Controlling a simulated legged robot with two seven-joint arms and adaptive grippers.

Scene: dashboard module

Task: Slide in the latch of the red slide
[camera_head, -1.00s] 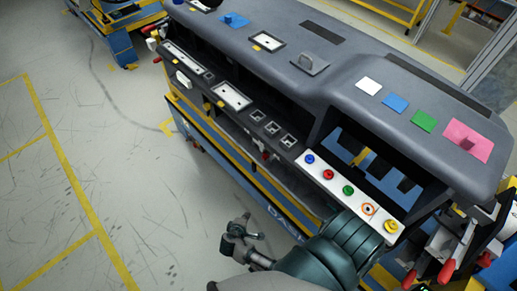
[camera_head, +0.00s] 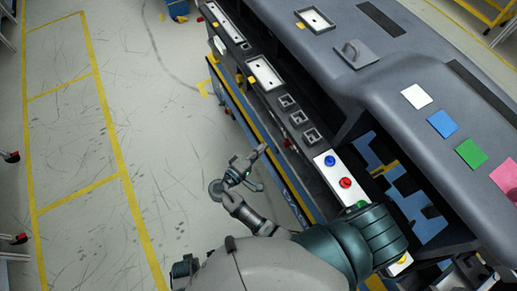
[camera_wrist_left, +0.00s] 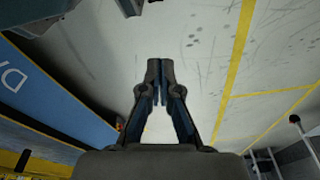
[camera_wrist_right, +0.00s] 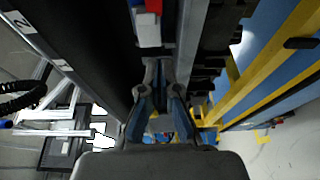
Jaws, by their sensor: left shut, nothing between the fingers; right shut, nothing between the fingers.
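A red block (camera_wrist_right: 154,6) shows at the top edge of the right wrist view, beside a white block (camera_wrist_right: 148,32). It is cut off by the frame, and I cannot tell its latch. A small red part (camera_head: 287,143) shows below the front panel in the head view.
The grey dashboard module (camera_head: 300,60) fills the right side of the head view. A button strip (camera_head: 333,172) is partly covered by my arm. Yellow and blue rails (camera_wrist_right: 275,60) run at right in the right wrist view. The floor (camera_head: 75,150) at left is clear.

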